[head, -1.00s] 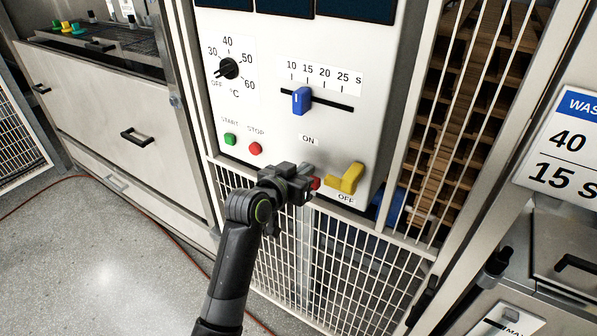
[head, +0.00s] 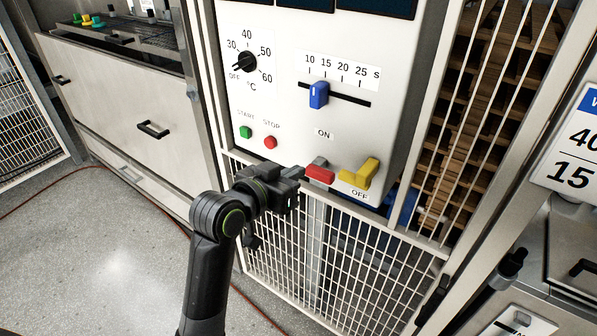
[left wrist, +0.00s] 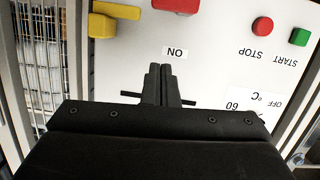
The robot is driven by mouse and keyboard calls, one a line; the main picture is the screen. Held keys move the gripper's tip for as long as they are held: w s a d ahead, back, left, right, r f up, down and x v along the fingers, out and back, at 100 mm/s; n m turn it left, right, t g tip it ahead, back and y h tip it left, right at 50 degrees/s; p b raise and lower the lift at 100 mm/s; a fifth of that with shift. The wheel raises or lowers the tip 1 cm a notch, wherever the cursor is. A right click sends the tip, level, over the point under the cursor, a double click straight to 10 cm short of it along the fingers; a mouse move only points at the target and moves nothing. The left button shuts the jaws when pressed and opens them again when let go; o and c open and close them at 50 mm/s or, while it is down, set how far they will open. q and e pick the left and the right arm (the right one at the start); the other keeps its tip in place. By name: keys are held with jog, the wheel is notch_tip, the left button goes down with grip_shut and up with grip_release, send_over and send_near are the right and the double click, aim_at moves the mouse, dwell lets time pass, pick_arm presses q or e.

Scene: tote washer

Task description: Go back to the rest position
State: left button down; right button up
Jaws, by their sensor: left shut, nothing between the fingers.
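My left gripper (head: 292,182) is shut and empty. It is in front of the lower edge of the white control panel, just left of the red lever (head: 320,173) with its grey base. Whether it touches the lever is hard to tell. In the left wrist view the closed fingers (left wrist: 165,86) point at the panel below the ON label, and the red lever (left wrist: 176,5) is cut off at the top edge. My right gripper is not in view.
The panel (head: 290,60) also carries a yellow lever (head: 361,172), a blue slider (head: 319,95), a black dial (head: 245,62), and green (head: 246,132) and red (head: 270,142) buttons. A wire mesh guard (head: 330,250) is below. Open floor (head: 110,250) lies left.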

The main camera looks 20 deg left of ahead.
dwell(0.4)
pick_arm(q)
jog(key=w+a+f+n+g+y+b, duration=0.1)
jog(key=a+f+g+y, duration=0.1)
jog(key=f, duration=1)
jog(key=w+a+f+n+g+y, duration=0.1)
jog(key=a+f, duration=0.2)
jog(key=f, duration=0.9)
jog(key=s+a+f+n+g+y+b, duration=0.1)
jog(key=s+a+f+g, duration=0.15)
jog(key=f, duration=0.65)
jog(key=s+a+f+g, duration=0.1)
jog(key=s+f, duration=0.3)
jog(key=f, duration=0.5)
jog(key=s+a+f+g+y+b, duration=0.1)
jog(key=s+a+f+g, duration=0.15)
jog(key=s+f, duration=1.05)
jog(key=s+a+f+g+y+b, duration=0.15)
jog(key=s+a+f, duration=0.25)
jog(key=s+f, duration=0.95)
jog(key=s+g, duration=0.2)
jog(key=s, duration=1.3)
jog(key=shift+s+a+f+n, duration=0.4)
jog(key=shift+a+f, duration=0.05)
